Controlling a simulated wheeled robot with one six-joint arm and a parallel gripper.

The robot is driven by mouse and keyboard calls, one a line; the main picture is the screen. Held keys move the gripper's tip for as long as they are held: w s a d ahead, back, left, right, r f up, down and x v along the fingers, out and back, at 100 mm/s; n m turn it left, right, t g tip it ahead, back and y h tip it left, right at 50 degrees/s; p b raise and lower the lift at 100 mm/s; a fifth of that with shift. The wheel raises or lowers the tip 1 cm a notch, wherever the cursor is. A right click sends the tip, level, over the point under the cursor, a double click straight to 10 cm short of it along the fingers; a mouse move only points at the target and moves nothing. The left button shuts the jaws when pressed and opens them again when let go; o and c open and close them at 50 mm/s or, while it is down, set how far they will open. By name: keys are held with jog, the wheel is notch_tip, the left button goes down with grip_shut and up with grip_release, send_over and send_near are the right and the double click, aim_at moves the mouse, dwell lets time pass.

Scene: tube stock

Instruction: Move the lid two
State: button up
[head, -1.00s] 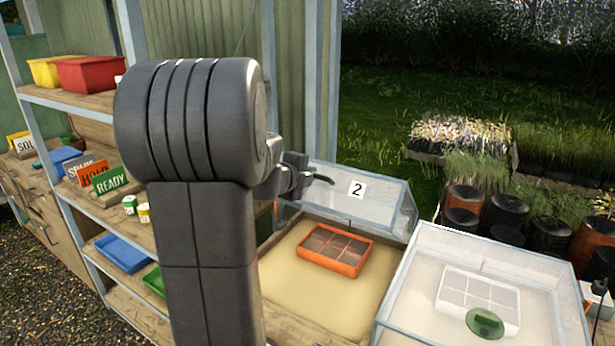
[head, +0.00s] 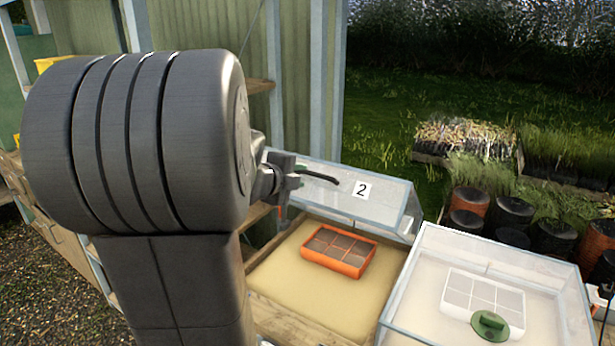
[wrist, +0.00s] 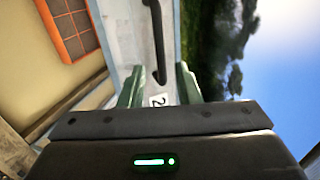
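Lid two (head: 375,207) is a clear, pale-framed panel with a white "2" label. It stands tilted up at the back of the sand-filled box. A dark bar handle (head: 320,177) is on it and shows in the wrist view (wrist: 155,40). My gripper (wrist: 159,75) is open, with green fingers on either side of the handle's near end in the wrist view. I cannot tell whether they touch it. In the head view my arm hides part of the gripper, which is at the handle's left end.
An orange tray (head: 338,250) lies on the sand inside the open box.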

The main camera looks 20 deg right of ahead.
aim_at(312, 174)
jog(key=v, duration=0.6)
jog(key=shift+d+f, duration=0.1)
jog(key=x, duration=1.3)
jog(key=shift+w+d+f+p, duration=0.1)
jog(key=shift+w+d+p, duration=0.2)
jog(key=shift+a, duration=0.1)
